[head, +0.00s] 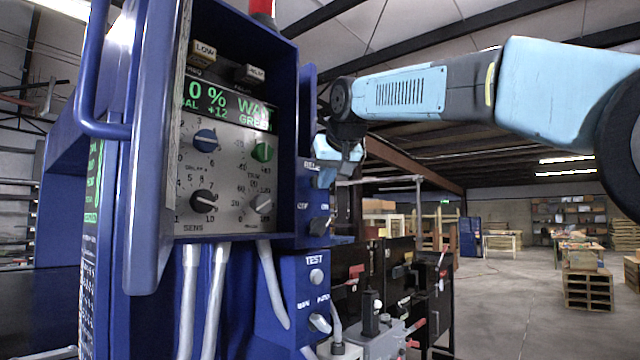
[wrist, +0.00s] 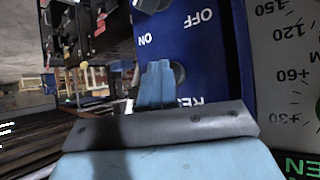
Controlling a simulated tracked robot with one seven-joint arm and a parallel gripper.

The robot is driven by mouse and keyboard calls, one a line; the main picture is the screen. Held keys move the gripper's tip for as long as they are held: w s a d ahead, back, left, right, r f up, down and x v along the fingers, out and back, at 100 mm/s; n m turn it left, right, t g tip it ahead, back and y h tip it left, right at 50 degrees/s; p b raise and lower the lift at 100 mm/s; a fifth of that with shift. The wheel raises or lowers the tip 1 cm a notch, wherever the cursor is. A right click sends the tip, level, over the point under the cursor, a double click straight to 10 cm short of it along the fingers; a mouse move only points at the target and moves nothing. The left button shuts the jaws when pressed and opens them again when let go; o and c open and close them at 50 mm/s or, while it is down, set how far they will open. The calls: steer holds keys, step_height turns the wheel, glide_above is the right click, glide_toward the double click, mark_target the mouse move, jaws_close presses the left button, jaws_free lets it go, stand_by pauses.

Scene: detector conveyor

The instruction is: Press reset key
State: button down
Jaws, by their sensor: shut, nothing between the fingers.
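In the head view a grey control panel (head: 232,185) sits in a blue housing. Two pale keys are at its top: one marked LOW (head: 205,52), and another (head: 250,73) whose small label I cannot read clearly. No label plainly reads reset. My gripper (head: 322,176) is right of the panel, in front of a small blue box (head: 314,228) with a label starting RE. In the wrist view my gripper (wrist: 157,66) is shut and empty, its fingers overlapping the dark round knob (wrist: 179,73) on that box, near the ON and OFF marks. I cannot tell whether they touch.
A TEST box (head: 292,268) with a round button (head: 316,276) sits lower. The housing's side wall (head: 155,150) stands out left of the panel. Open floor (head: 500,310) lies to the right.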

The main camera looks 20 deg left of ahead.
steer(key=shift+s+d, duration=0.35)
steer(key=shift+d, duration=0.45)
steer(key=d, duration=0.1)
steer(key=s+d, duration=0.1)
steer(key=d, duration=0.1)
steer(key=s+d, duration=0.1)
steer(key=shift+d, duration=0.35)
stand_by(0.9)
